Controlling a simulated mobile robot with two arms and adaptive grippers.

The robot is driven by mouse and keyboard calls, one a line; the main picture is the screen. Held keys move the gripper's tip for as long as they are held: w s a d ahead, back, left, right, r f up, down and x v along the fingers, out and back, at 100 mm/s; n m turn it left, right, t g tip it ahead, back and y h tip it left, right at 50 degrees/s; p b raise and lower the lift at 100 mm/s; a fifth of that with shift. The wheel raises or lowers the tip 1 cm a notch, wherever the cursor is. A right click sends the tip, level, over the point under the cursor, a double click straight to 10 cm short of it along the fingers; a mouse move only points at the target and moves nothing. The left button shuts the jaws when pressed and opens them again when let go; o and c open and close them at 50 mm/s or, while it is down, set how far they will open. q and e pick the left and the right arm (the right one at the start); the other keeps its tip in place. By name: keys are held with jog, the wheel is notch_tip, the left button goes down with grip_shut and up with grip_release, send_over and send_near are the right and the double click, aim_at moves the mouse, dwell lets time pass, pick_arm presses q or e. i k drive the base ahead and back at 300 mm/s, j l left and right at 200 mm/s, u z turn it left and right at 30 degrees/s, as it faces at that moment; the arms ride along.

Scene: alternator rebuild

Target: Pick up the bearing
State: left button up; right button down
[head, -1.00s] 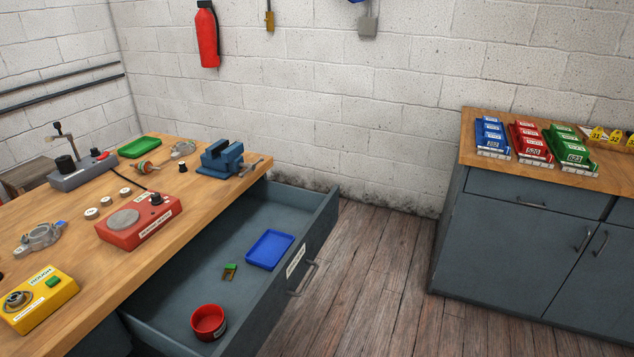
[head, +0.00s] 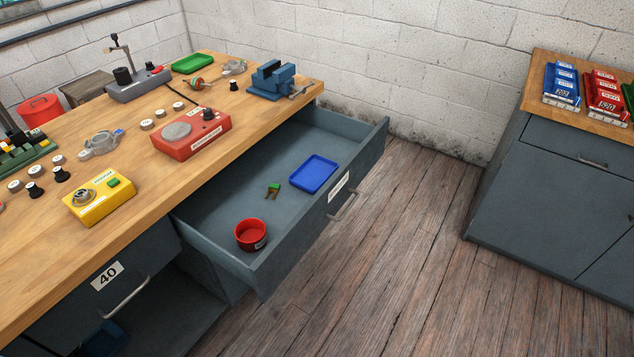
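I cannot single out the bearing for certain in the head view. Several small round pale-topped parts lie on the wooden bench, one of them a ring-like part (head: 147,124) left of the red device. A blue bin (head: 562,86) and a red bin (head: 605,96) with labelled packs stand on the right cabinet; what the packs hold is hidden. Neither of my grippers is in view.
The bench (head: 150,178) carries a red device (head: 192,136), a yellow box (head: 98,196) and a blue vise (head: 271,80). Its open drawer (head: 225,205) sticks out with a blue tray (head: 314,174) and a red cup (head: 251,234). The floor (head: 420,250) between bench and right cabinet (head: 550,215) is clear.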

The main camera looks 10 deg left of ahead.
aim_at(82, 195)
jog(key=u, duration=1.85)
